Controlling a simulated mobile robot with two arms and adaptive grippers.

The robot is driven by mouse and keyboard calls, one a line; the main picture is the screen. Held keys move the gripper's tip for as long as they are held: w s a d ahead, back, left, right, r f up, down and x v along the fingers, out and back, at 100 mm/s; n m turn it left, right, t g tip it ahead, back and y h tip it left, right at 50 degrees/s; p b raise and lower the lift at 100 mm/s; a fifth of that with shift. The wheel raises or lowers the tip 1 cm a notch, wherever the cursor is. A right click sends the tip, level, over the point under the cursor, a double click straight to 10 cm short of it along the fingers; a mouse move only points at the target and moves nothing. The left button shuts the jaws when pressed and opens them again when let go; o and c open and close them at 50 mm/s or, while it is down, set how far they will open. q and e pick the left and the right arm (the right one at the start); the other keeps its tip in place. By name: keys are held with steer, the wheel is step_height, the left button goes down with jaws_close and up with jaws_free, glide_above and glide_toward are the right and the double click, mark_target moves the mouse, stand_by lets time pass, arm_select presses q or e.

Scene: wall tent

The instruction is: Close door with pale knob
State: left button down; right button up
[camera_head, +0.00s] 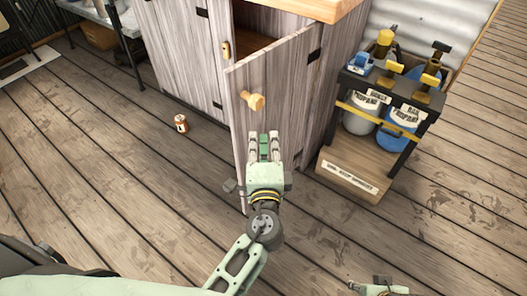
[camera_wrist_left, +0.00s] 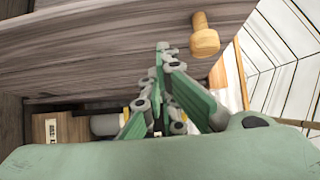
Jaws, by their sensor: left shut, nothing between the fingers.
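The grey wooden door (camera_head: 275,95) of the cabinet stands open, swung out toward me, with black hinges at its right edge. Its pale wooden knob (camera_head: 253,101) is on the face toward me, near the upper left edge. My left gripper (camera_head: 264,138) is shut and empty, just below the knob and over the door's lower face. In the left wrist view the gripper's fingertips (camera_wrist_left: 165,52) are beside the knob (camera_wrist_left: 205,38), apart from it; contact with the door (camera_wrist_left: 90,55) cannot be told. Only part of my right gripper (camera_head: 385,287) shows at the bottom edge; its fingers are unclear.
A rack (camera_head: 348,172) with propane tanks stands right of the cabinet. Another cabinet door (camera_head: 180,50), closed, is on the left. A small can (camera_head: 181,123) is on the plank floor (camera_head: 110,170). The floor left of the open door is mostly free.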

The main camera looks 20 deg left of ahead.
arm_select(q)
steer(key=w+a, duration=0.4)
steer(key=w, duration=0.1)
steer(key=shift+w+a+p, duration=0.15)
steer(key=shift+a+p, duration=0.15)
steer(key=shift+p, duration=0.05)
arm_select(e)
steer(key=shift+f, duration=1.55)
